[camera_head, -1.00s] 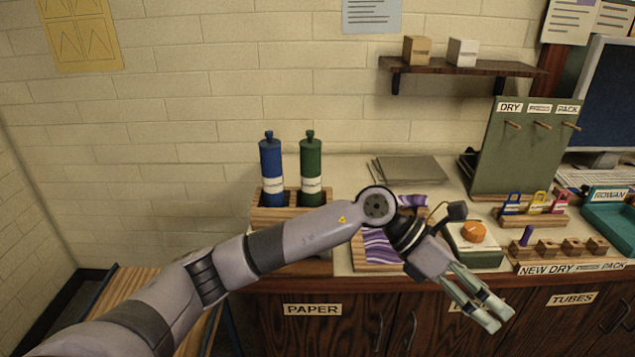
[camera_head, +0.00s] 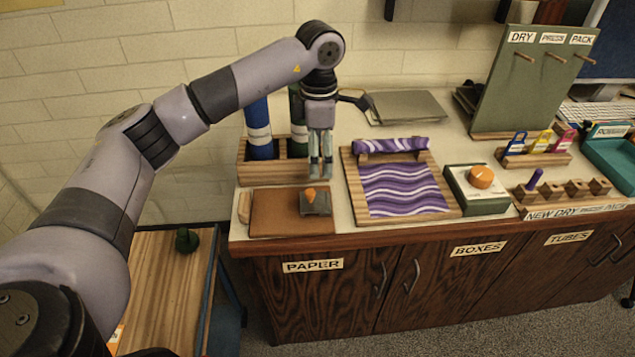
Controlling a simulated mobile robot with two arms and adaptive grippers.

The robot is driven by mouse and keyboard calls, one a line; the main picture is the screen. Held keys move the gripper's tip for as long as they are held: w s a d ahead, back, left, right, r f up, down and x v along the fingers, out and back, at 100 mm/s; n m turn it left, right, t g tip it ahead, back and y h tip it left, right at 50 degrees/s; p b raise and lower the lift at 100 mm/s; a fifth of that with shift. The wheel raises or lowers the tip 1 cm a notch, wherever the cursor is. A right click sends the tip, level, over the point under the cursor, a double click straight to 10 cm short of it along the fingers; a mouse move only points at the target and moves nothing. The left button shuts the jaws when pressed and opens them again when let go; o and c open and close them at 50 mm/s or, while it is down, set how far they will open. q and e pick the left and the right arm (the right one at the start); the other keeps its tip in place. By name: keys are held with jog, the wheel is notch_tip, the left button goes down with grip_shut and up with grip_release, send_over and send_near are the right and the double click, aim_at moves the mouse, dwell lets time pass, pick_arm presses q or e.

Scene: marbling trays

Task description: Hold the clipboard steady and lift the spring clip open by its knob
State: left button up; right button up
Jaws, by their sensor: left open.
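The brown clipboard (camera_head: 278,213) lies flat on the counter near its front edge, left of the marbling tray. A dark grey spring clip (camera_head: 318,209) sits on its right part, with an orange knob (camera_head: 311,195) on top. A pale wooden piece shows at the clipboard's left end. My left gripper (camera_head: 320,175) points down just above and behind the clip. It is open and looks empty, its fingers apart from the knob. My right gripper is out of view.
A wooden tray (camera_head: 439,206) with purple marbled paper stands right of the clipboard. A wooden rack (camera_head: 246,172) with blue and green bottles is close behind, partly covered by my arm. A green box (camera_head: 483,206) with an orange knob is farther right.

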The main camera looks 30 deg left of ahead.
aim_at(318, 201)
pick_arm(q)
notch_tip(318, 201, down, 14)
jog(key=p, duration=0.2)
jog(key=shift+a+p, duration=0.15)
jog(key=shift+p, duration=0.15)
jog(key=shift+f, duration=0.15)
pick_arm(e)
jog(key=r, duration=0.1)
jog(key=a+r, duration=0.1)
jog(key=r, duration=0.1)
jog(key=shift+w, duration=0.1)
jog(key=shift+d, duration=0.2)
pick_arm(q)
jog(key=c, duration=1.4)
jog(key=o, duration=0.8)
jog(key=c, duration=0.5)
jog(key=shift+c, duration=1.3)
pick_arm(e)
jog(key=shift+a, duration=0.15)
